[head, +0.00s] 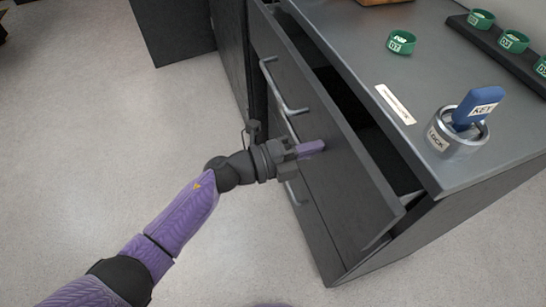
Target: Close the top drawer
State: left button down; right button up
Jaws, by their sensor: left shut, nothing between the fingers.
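The top drawer (342,165) of the dark cabinet stands partly pulled out, with a dark gap between its front panel and the counter edge. A silver bar handle (278,86) is on its front face. My left gripper (318,147) is at the drawer's front panel, to the near side of that handle. Its purple fingers are shut and empty, and their tips are at or very near the panel; I cannot tell whether they touch. My right gripper is not in view.
The grey countertop (370,50) holds a silver lock cylinder (455,140) with a blue key (478,107), a white label strip (395,104) and a green ring (401,42). More green rings sit on a dark rack (492,44). The floor (110,130) at left is clear.

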pick_arm(q)
jog(key=b+x, duration=0.1)
jog(key=x, duration=0.3)
jog(key=shift+w+d+f, duration=0.1)
jog(key=shift+d, duration=0.2)
jog(key=shift+w+d, duration=0.15)
jog(key=shift+d, duration=0.35)
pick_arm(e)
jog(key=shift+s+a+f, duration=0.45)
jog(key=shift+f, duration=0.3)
pick_arm(q)
jog(key=shift+r, duration=0.25)
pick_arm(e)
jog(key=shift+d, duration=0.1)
